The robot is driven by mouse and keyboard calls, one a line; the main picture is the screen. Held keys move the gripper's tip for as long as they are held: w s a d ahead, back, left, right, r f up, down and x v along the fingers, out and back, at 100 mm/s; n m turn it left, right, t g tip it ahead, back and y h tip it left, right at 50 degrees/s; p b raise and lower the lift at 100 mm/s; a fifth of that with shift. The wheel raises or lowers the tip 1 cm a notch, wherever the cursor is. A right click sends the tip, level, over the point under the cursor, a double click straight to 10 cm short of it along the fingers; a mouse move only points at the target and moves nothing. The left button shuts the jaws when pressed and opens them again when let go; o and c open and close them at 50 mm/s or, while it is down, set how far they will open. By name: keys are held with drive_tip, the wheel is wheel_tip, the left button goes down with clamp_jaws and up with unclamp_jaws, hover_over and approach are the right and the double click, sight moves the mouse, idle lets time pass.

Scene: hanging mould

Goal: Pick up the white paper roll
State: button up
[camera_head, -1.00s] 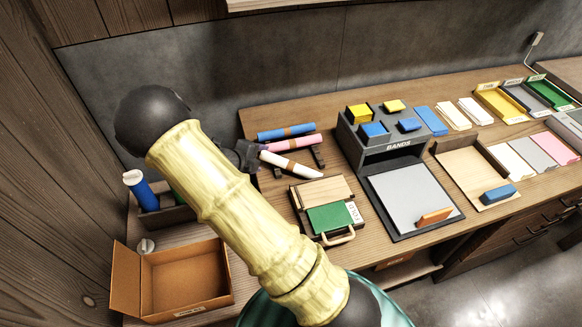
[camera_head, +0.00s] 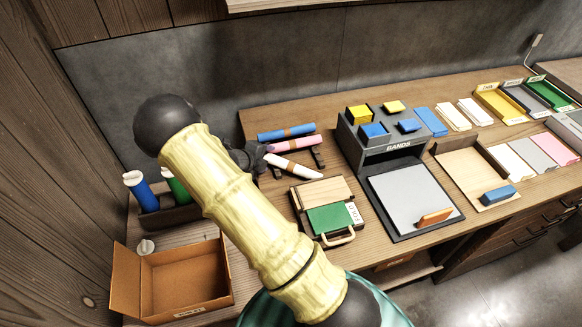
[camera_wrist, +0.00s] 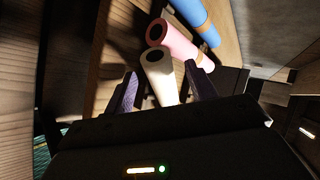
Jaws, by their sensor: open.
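The white paper roll (camera_head: 296,166) has a brown band and lies on a dark rack, in front of the pink roll (camera_head: 294,145) and the blue roll (camera_head: 286,132). My gripper (camera_head: 262,157) is at its left end. In the wrist view, my gripper (camera_wrist: 160,71) is open, with one dark finger on each side of the white roll (camera_wrist: 160,76). The near open end of the roll shows between the fingers. I cannot tell how deep it sits or whether a finger touches it. The pink roll (camera_wrist: 172,41) lies close to the right finger.
A wooden case with a green panel (camera_head: 329,219) stands just in front of the rolls. A grey bands box (camera_head: 391,147) is to their right. An open cardboard box (camera_head: 184,279) and a bin with blue and green rolls (camera_head: 168,216) are at the left.

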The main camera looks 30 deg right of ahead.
drive_tip(key=c, duration=1.2)
drive_tip(key=shift+o, duration=0.2)
drive_tip(key=shift+r, duration=0.1)
wheel_tip(320, 180, up, 10)
drive_tip(key=p, duration=0.1)
drive_tip(key=shift+p, duration=0.4)
